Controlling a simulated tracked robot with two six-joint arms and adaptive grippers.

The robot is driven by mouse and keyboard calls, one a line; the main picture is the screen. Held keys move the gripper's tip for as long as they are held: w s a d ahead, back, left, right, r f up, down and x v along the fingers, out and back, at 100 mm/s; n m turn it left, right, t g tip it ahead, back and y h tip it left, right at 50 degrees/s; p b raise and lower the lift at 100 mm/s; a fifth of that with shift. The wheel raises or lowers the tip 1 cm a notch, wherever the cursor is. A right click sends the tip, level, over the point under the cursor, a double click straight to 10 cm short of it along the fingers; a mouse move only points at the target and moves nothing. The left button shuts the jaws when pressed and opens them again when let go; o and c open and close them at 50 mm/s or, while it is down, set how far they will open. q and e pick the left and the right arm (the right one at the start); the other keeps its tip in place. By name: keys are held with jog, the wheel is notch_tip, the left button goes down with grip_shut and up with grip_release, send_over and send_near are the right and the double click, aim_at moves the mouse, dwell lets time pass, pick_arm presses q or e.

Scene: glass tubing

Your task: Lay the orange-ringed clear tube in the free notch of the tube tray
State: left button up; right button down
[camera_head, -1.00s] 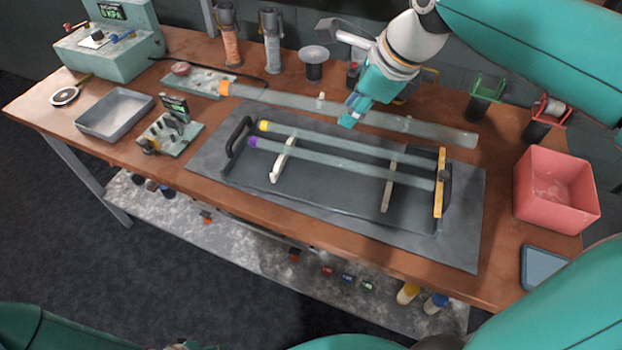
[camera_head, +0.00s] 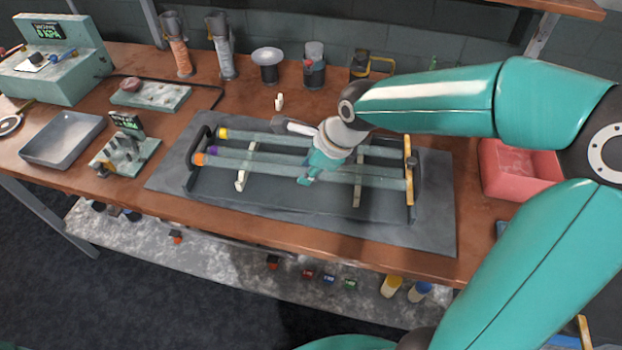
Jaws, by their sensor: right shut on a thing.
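The orange-ringed clear tube (camera_head: 265,168) lies lengthwise along the front part of the tube tray (camera_head: 300,203), its orange ring (camera_head: 198,159) at the left end. My right gripper (camera_head: 308,180) is shut on this tube near its middle. The tube is over the pale notched supports (camera_head: 242,180); I cannot tell whether it rests in the notch or hovers just above. Behind it in the tray lie the purple-ringed tube (camera_head: 232,153) and the yellow-ringed tube (camera_head: 250,137), both partly hidden by my right gripper and wrist. My left gripper is not in view.
The tray stands on a grey mat (camera_head: 430,225). A red bin (camera_head: 510,170) is at the right, partly behind my arm. A grey dish (camera_head: 62,138) and a small teal stand (camera_head: 125,150) are at the left.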

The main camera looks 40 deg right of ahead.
jog(key=shift+f, duration=1.9)
jog(key=c, duration=0.9)
grip_release()
jog(key=shift+c, duration=0.2)
jog(key=shift+r, duration=0.1)
jog(key=v, duration=1.2)
jog(key=shift+s, duration=0.1)
